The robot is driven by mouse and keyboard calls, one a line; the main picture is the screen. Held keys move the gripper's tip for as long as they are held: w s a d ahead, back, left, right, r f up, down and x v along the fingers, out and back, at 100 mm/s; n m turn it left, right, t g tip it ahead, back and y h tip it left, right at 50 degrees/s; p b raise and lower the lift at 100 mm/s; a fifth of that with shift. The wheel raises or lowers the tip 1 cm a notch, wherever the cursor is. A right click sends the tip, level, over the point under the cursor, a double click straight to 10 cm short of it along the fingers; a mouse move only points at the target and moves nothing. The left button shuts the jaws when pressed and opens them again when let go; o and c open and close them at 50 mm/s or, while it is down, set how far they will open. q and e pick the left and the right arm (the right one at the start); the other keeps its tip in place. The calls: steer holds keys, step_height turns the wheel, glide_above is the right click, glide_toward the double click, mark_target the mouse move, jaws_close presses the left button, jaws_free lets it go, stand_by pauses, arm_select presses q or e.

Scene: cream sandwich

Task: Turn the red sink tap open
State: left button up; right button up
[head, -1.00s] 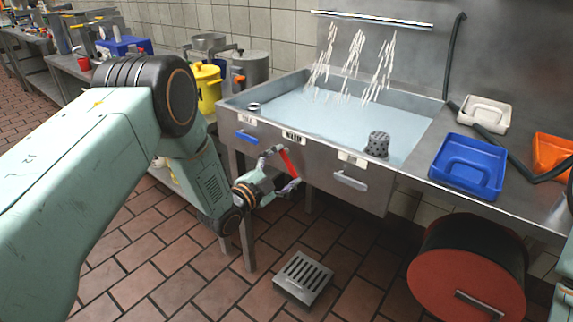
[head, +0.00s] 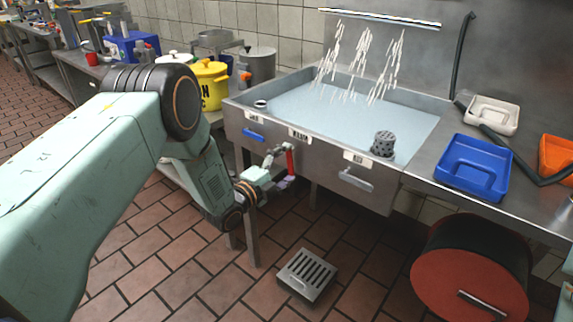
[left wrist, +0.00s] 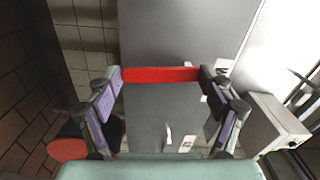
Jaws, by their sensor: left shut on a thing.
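The red sink tap (head: 291,160) is a short red bar on the steel front of the sink (head: 329,166), below a small label. In the head view it stands nearly upright. My left gripper (head: 284,164) is at the tap. In the left wrist view the red bar (left wrist: 161,75) spans between the two fingers of my left gripper (left wrist: 163,85), one at each end, so the gripper is shut on it. The tap's mount is mostly hidden in the head view. My right gripper is out of view.
A blue tap (head: 254,135) sits left of the red one and a silver handle (head: 356,180) right of it. White streams fall into the filled basin (head: 340,115). A floor grate (head: 307,274) and a red-ended drum (head: 470,275) are below. A blue tray (head: 473,167) is on the right counter.

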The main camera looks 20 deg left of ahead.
arm_select(q)
steer(key=o, duration=1.6)
steer(key=v, duration=1.2)
steer(key=shift+r, duration=0.1)
steer(key=shift+w, duration=0.1)
steer(key=x, duration=1.2)
